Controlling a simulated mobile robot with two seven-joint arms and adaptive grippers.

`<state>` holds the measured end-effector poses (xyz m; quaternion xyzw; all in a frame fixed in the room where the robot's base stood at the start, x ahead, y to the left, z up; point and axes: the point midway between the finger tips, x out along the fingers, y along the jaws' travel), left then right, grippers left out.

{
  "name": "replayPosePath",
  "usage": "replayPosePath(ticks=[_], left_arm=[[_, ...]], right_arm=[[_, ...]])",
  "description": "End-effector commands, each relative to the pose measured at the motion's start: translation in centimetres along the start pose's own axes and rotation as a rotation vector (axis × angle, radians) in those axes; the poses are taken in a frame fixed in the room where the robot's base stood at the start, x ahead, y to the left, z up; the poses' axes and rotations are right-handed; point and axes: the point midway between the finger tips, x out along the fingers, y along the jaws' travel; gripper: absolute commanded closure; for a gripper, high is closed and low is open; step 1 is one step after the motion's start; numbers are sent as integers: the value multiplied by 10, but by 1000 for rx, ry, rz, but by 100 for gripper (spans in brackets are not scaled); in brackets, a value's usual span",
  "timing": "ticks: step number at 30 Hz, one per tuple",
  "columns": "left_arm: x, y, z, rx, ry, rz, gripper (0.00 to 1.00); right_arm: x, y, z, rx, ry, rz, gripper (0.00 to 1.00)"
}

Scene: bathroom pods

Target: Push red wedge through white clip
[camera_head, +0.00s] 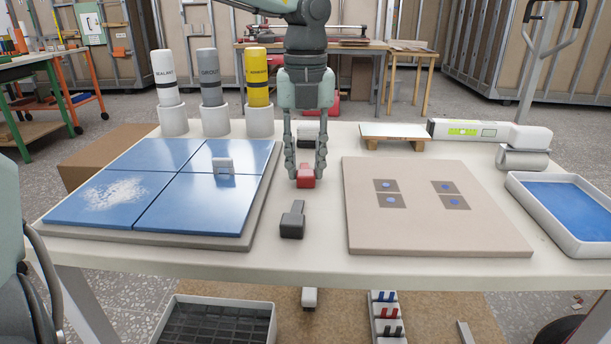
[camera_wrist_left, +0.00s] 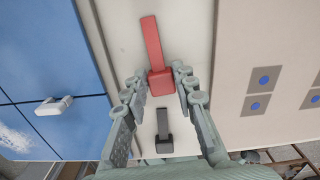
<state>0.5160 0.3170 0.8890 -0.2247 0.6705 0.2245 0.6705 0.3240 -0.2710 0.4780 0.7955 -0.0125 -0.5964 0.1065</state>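The red wedge (camera_head: 306,178) lies on the bench between the blue tiles and the beige board. In the left wrist view the red wedge (camera_wrist_left: 154,50) shows a thick block end and a long thin tongue. My left gripper (camera_head: 305,168) points down over the block end, with one finger on each side. In the left wrist view the gripper (camera_wrist_left: 160,78) looks open, with small gaps beside the block; contact is not visible. The white clip (camera_head: 223,167) stands on the blue tiles near their joint, left of the gripper; it also shows in the left wrist view (camera_wrist_left: 53,105). My right gripper is out of view.
A dark grey wedge (camera_head: 292,222) lies in front of the red one. Blue tiles (camera_head: 190,210) lie left, a beige board (camera_head: 430,232) with grey-blue patches right. Three tubes in holders, including a yellow one (camera_head: 258,80), stand behind. A blue-lined tray (camera_head: 570,212) is far right.

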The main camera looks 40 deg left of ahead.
Motion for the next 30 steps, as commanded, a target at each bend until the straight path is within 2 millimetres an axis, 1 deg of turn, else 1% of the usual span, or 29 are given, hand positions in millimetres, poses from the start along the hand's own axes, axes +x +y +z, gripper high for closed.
replayPosePath(ticks=[1, 3, 4, 11, 14, 17, 22, 26, 30], left_arm=[[0, 0, 0, 0, 0, 0, 83], [0, 0, 0, 0, 0, 0, 92], [0, 0, 0, 0, 0, 0, 93], [-1, 0, 0, 0, -1, 0, 93], [-5, 0, 0, 0, -1, 0, 93], [-14, 0, 0, 0, -3, -1, 93], [-42, 0, 1, -1, -5, -1, 93], [-58, 27, -6, -2, -3, -7, 93], [-78, 59, -12, -3, -4, -7, 93]], right_arm=[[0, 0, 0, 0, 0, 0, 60], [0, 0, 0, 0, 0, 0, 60], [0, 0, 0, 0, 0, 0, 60], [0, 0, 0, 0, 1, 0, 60], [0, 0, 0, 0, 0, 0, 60], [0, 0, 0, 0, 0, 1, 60], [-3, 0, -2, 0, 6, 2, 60], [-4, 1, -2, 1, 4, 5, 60], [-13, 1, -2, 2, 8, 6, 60]])
